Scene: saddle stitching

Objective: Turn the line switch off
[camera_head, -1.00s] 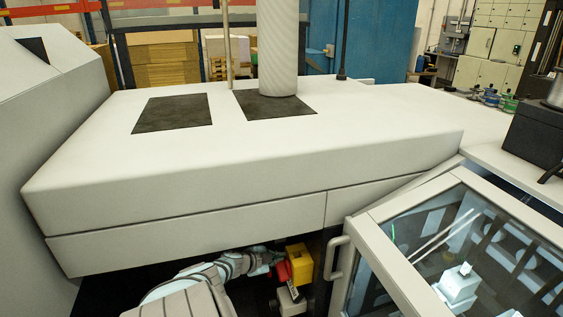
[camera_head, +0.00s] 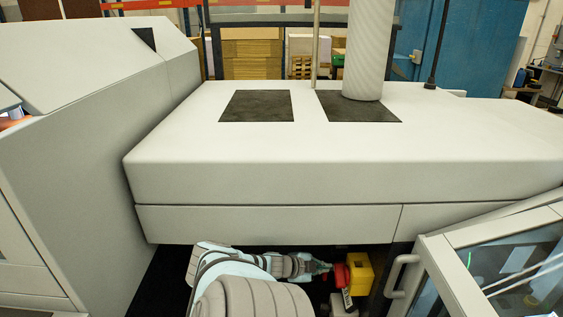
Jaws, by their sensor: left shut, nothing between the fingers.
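The line switch is a yellow box (camera_head: 361,272) with a red part (camera_head: 341,276) on its left side. It sits low under the front edge of the large white machine. My left gripper (camera_head: 325,268) comes in from the left, shut and empty, with its tips right by the red part. I cannot tell whether they touch it. The switch's exact position is too small to read. My left arm covers the area to the left of the switch. My right gripper is not in view.
The white machine cover (camera_head: 330,180) overhangs the switch and my left arm. A glass-windowed door (camera_head: 460,275) with a handle (camera_head: 393,276) stands close on the right. A grey-white cabinet (camera_head: 80,150) stands on the left. The space under the cover is dark.

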